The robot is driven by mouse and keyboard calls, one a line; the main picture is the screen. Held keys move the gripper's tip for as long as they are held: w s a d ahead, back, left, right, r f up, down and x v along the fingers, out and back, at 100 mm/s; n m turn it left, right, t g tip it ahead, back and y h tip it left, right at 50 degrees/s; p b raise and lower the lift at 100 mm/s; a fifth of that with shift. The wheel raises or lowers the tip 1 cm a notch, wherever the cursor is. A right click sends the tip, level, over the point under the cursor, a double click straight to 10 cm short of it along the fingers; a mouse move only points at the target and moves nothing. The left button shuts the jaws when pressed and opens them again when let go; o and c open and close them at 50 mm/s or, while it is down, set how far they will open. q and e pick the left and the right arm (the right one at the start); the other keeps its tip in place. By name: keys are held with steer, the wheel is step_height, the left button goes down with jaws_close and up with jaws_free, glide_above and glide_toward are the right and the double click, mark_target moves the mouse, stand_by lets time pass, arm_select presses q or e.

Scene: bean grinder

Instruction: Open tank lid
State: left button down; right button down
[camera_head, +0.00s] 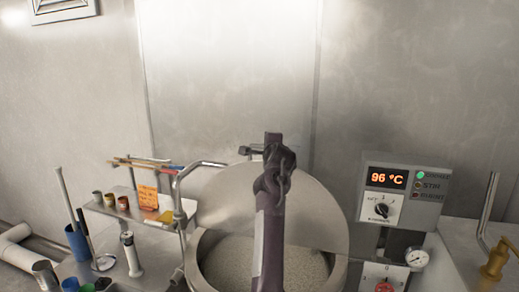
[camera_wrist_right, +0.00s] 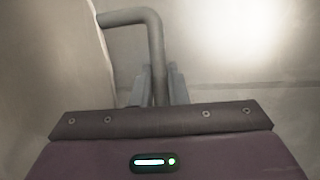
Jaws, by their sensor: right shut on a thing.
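The tank lid (camera_head: 325,205) is a large pale metal disc, raised and tilted back over the round tank (camera_head: 195,268). The tank's mouth is uncovered at the front, and pale grainy contents (camera_head: 225,258) show inside. In the right wrist view a bent grey bar handle (camera_wrist_right: 156,45) runs down between the fingers of my right gripper (camera_wrist_right: 161,88), which is shut on it. In the head view my right arm crosses in front of the lid and tank, and its fingertips cannot be made out. My left gripper is not in view.
A control box (camera_head: 396,190) reading 96 °C stands right of the lid, with a pressure gauge (camera_head: 417,258) below it. A small shelf (camera_head: 130,213) with cups and an orange card is at the left. A brass fitting (camera_head: 495,260) is at the far right.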

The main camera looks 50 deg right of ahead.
steer(key=shift+w+d+f+y, duration=0.1)
steer(key=shift+w+d+y, duration=0.2)
steer(key=shift+d, duration=0.4)
steer(key=c, duration=1.4)
jaws_free()
steer(key=shift+c, duration=0.2)
steer(key=shift+a, duration=0.1)
steer(key=b+v, duration=0.3)
steer(key=v, duration=0.4)
steer(key=shift+s+a, duration=0.2)
steer(key=shift+a, duration=0.05)
